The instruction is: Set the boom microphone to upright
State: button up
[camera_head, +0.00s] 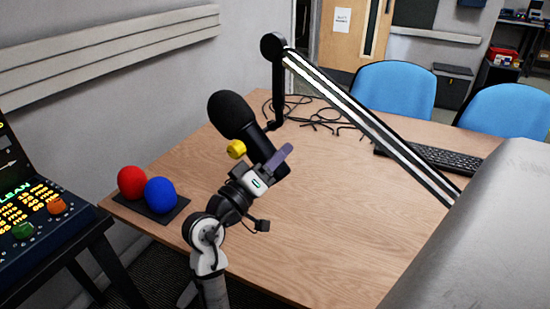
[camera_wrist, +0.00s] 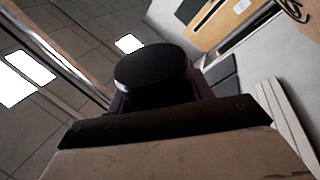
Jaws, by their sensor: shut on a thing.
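The boom microphone has a black rounded foam head (camera_head: 232,112) and a dark cylindrical body. It leans, with its head up and to the left, above the wooden table. My gripper (camera_head: 268,168) is shut on the lower body, with a purple finger on its right side. In the wrist view, the microphone's round black end (camera_wrist: 155,72) sits between the dark purple fingers. The boom arm (camera_head: 365,115) slopes down right from a black pivot on an upright post (camera_head: 278,95). Any joint between microphone and boom is not clear.
Red (camera_head: 131,182) and blue (camera_head: 160,194) balls sit on a black pad at the table's left corner. A small yellow knob (camera_head: 236,149) shows beside the microphone. Loose black cables (camera_head: 315,117) lie behind it, a keyboard (camera_head: 445,160) to the right. The table (camera_head: 330,225) is clear in front.

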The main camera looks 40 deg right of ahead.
jog(key=shift+w+f+m+b, duration=0.1)
jog(key=shift+f+m+b, duration=0.15)
jog(key=shift+b, duration=0.2)
jog(key=shift+w+f+m+g+b, duration=0.25)
jog(key=shift+m+g+b, duration=0.15)
jog(key=shift+m+b, duration=0.55)
jog(key=m+b, duration=0.1)
jog(key=b, duration=0.1)
jog(key=w+f+m+g+b, duration=0.1)
jog(key=m+b, duration=0.1)
jog(key=shift+a, duration=0.2)
jog(key=shift+w+a+f+m+g+y+b, duration=0.1)
jog(key=shift+w+m+g+y+b, duration=0.2)
jog(key=shift+m+b, duration=0.55)
jog(key=shift+w+a+r+m+g+y+b, duration=0.15)
jog(key=shift+w+m+b, duration=0.25)
jog(key=shift+m+b, duration=0.45)
jog(key=shift+w+d+f+m+g+y+b, duration=0.15)
jog(key=shift+w+m+g+y+b, duration=0.15)
jog(key=shift+m+b, duration=0.55)
jog(key=shift+w+a+m, duration=0.15)
jog(key=shift+w+m, duration=0.05)
jog(key=shift+m, duration=0.25)
jog(key=o, duration=1.4)
